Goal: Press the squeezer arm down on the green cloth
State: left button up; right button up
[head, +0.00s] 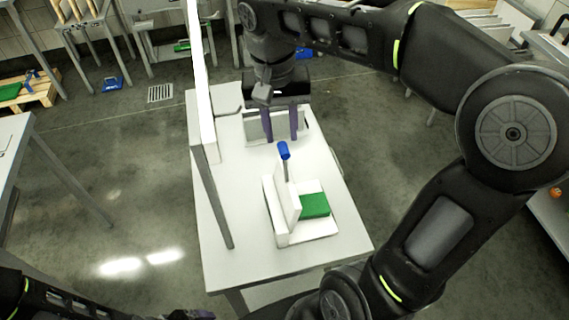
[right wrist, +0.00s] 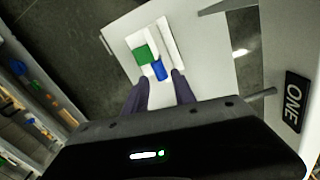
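The squeezer stands on a white table (head: 240,255). Its white squeezer arm (head: 285,195) is raised upright and ends in a rod with a blue handle (head: 283,150). The green cloth (head: 314,205) lies flat on the white base to the right of the arm. In the right wrist view the cloth (right wrist: 143,55) and blue handle (right wrist: 159,70) show beyond the fingers. My right gripper (head: 281,138) is open and empty, with its purple fingers pointing down behind the handle. My left gripper (head: 190,315) barely shows at the bottom edge; its fingers cannot be made out.
A tall white panel (head: 200,90) with a grey post rises along the table's left side. A low white box-like piece (head: 262,128) stands at the table's back, behind my right fingers. Other tables and a pallet (head: 35,90) stand farther off. The table's front left is clear.

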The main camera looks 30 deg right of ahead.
aim_at(283, 147)
notch_tip(283, 147, down, 6)
jog(key=b, duration=0.5)
jog(key=shift+s+d+r, duration=0.1)
jog(key=shift+d+r, duration=0.05)
notch_tip(283, 147, down, 4)
jog(key=shift+s+d+f, duration=0.15)
jog(key=shift+f, duration=0.65)
grip_shut()
dwell(0.4)
